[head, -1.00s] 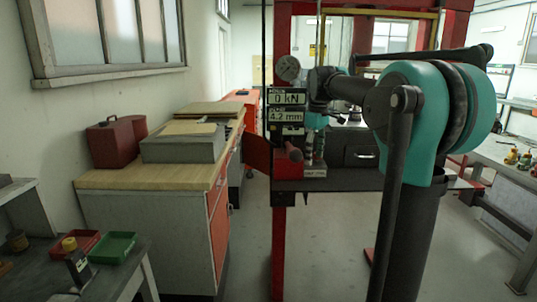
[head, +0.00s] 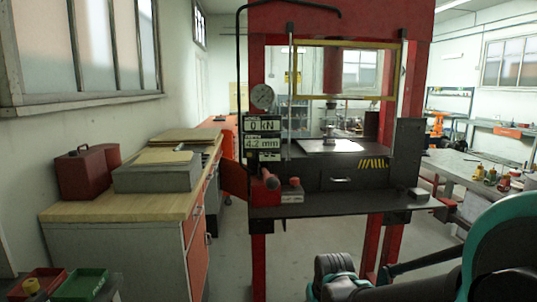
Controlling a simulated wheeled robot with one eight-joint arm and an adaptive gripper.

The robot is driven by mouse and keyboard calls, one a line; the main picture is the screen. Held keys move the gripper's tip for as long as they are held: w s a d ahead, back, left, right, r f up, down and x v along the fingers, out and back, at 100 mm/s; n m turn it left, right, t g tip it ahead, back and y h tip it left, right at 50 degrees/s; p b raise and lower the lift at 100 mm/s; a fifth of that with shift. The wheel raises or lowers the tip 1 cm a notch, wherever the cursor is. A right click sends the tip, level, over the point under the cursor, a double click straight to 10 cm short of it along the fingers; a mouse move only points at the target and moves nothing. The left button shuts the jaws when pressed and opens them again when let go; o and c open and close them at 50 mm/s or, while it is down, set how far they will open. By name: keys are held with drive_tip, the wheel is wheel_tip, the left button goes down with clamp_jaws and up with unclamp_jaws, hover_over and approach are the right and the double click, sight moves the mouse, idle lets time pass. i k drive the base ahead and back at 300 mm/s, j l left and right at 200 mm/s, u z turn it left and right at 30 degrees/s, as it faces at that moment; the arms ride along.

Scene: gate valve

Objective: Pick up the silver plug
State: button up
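A small silvery piece (head: 329,130) stands upright on the pale plate (head: 335,146) under the press ram (head: 332,72) in the head view. It is too small for me to tell whether it is the silver plug. I can make out no other clear candidate. My arm is folded low at the bottom right, well in front of the press and apart from it. My gripper does not show; the arm's end seems to lie below the picture edge.
The red press frame (head: 378,238) stands ahead, with a gauge (head: 262,96), readouts of 0 kN and 4.2 mm, and a red-tipped handle (head: 267,180). A cabinet (head: 150,245) stands left. A workbench (head: 465,172) with small items is right. Floor between cabinet and press is clear.

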sight(330, 129)
drive_tip(key=i+l+z, duration=0.25)
drive_tip(key=z, duration=0.25)
drive_tip(key=i+l+z, duration=0.1)
drive_tip(key=i+z, duration=0.6)
drive_tip(key=z, duration=0.25)
drive_tip(key=i+z, duration=0.3)
drive_tip(key=z, duration=0.2)
drive_tip(key=i+l+z, duration=0.15)
drive_tip(key=i+z, duration=0.3)
drive_tip(key=i, duration=0.2)
drive_tip(key=i+j+z, duration=0.1)
drive_tip(key=i+z, duration=0.35)
drive_tip(key=i, duration=0.2)
drive_tip(key=i+u, duration=0.4)
drive_tip(key=i+l+u, duration=0.2)
drive_tip(key=i+u, duration=0.2)
drive_tip(key=i, duration=0.15)
drive_tip(key=i+j+u, duration=0.15)
drive_tip(key=u, duration=0.25)
drive_tip(key=i+u, duration=0.25)
drive_tip(key=u, duration=0.15)
drive_tip(key=i+u, duration=0.2)
drive_tip(key=u, duration=0.2)
drive_tip(key=i+u, duration=0.25)
drive_tip(key=u, duration=0.2)
drive_tip(key=i+u, duration=0.4)
drive_tip(key=i, duration=2)
drive_tip(key=i+l+u, duration=0.15)
drive_tip(key=i, duration=0.8)
